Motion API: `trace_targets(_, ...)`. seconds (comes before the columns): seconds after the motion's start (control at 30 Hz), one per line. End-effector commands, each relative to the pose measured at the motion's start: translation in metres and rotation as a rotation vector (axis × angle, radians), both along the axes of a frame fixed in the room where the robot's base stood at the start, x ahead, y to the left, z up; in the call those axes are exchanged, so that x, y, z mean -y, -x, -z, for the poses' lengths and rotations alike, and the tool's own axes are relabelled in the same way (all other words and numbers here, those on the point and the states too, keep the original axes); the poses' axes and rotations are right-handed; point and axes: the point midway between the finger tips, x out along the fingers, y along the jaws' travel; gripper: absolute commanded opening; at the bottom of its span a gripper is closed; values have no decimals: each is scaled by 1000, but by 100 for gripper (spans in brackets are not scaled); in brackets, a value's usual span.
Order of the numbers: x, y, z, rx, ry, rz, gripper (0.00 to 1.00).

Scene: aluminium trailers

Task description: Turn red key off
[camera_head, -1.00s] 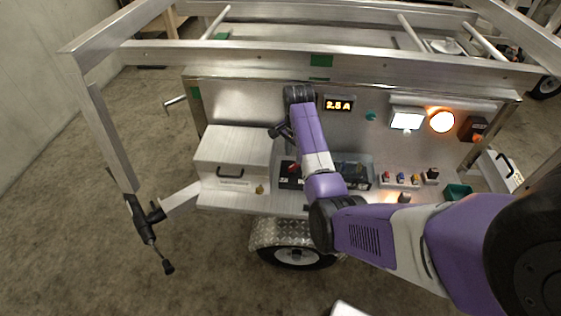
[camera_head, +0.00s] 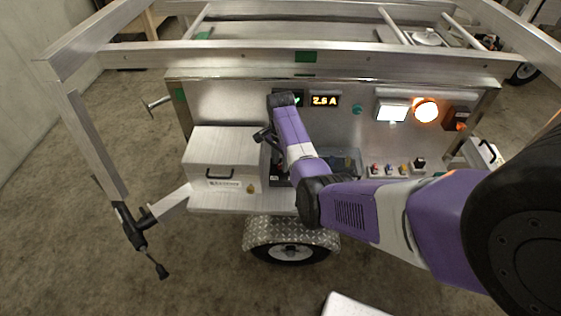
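My arm reaches in from the right and bends at the trailer's metal back panel (camera_head: 230,103). Its black wrist end is in front of the panel, left of the amber display (camera_head: 324,100) reading about 2.6 A. A small black part at my gripper (camera_head: 264,135) sticks out left of the forearm, above the dark open box (camera_head: 346,161). Its fingers cannot be made out. I cannot pick out the red key for certain; my forearm covers part of the box. A small red-topped switch (camera_head: 375,168) stands in the row to the right.
A silver case (camera_head: 222,150) with a black handle stands left of my arm. A lit white lamp (camera_head: 391,111), an orange lamp (camera_head: 426,111) and a teal button (camera_head: 357,109) are on the panel. Frame rails (camera_head: 300,58) cross above. A wheel (camera_head: 292,252) is below.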

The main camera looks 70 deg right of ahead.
Motion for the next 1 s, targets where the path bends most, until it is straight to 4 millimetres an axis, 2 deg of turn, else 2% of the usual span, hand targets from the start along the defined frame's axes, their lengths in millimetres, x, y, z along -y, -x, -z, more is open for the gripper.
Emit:
trace_targets(0.17, 0, 0, 0, 0, 0, 0, 35)
trace_targets(0.33, 0, 0, 0, 0, 0, -1, 3)
trace_targets(0.37, 0, 0, 0, 0, 0, -1, 0)
trace_targets(0.77, 0, 1, -1, -1, 0, -29, 0)
trace_targets(1.0, -1, 3, -2, -1, 0, -154, 0)
